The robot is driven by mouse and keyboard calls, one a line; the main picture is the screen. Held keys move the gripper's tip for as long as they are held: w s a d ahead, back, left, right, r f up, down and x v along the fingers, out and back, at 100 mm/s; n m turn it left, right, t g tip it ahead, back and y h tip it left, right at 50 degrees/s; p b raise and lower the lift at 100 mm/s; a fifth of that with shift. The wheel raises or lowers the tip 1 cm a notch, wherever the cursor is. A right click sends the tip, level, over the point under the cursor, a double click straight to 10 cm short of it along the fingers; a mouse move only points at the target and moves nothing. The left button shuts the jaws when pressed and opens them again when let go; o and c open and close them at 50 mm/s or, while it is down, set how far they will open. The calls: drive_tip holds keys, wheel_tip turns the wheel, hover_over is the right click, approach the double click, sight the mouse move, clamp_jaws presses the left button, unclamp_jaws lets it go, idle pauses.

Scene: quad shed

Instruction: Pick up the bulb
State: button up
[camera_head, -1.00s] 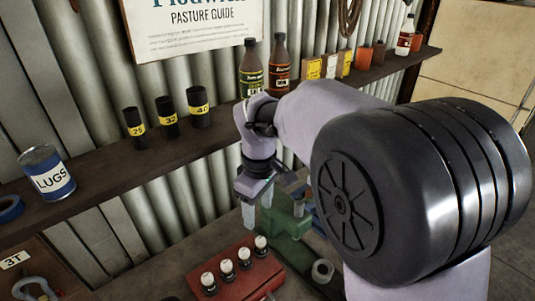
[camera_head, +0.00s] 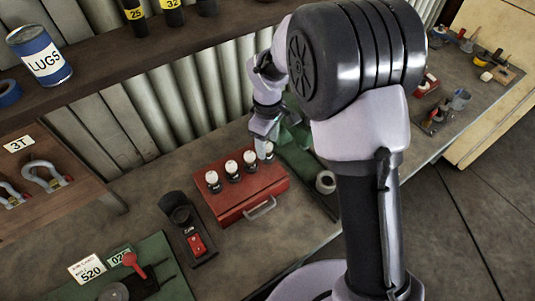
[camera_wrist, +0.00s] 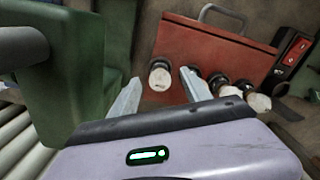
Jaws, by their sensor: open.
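Several bulbs with white tops and dark bases stand in a row on a red metal box (camera_head: 236,208) in the head view. The nearest to my gripper is the bulb at the right end of the row, partly hidden by a finger; it shows in the wrist view (camera_wrist: 160,77). The other bulbs (camera_head: 231,168) stand to its left. My gripper (camera_head: 264,143) is open, pointing down at the right end of the row. In the wrist view the end bulb appears between the two fingertips. I cannot tell whether either finger touches it.
A green vise-like body (camera_head: 296,150) stands close right of the box. A black and red device (camera_head: 196,243) lies left of the box, and a green mat (camera_head: 160,255) is at lower left. A shelf with a LUGS can (camera_head: 40,55) runs behind. Bare bench lies in front.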

drive_tip(key=shift+f, duration=0.8)
drive_tip(key=shift+r, duration=0.1)
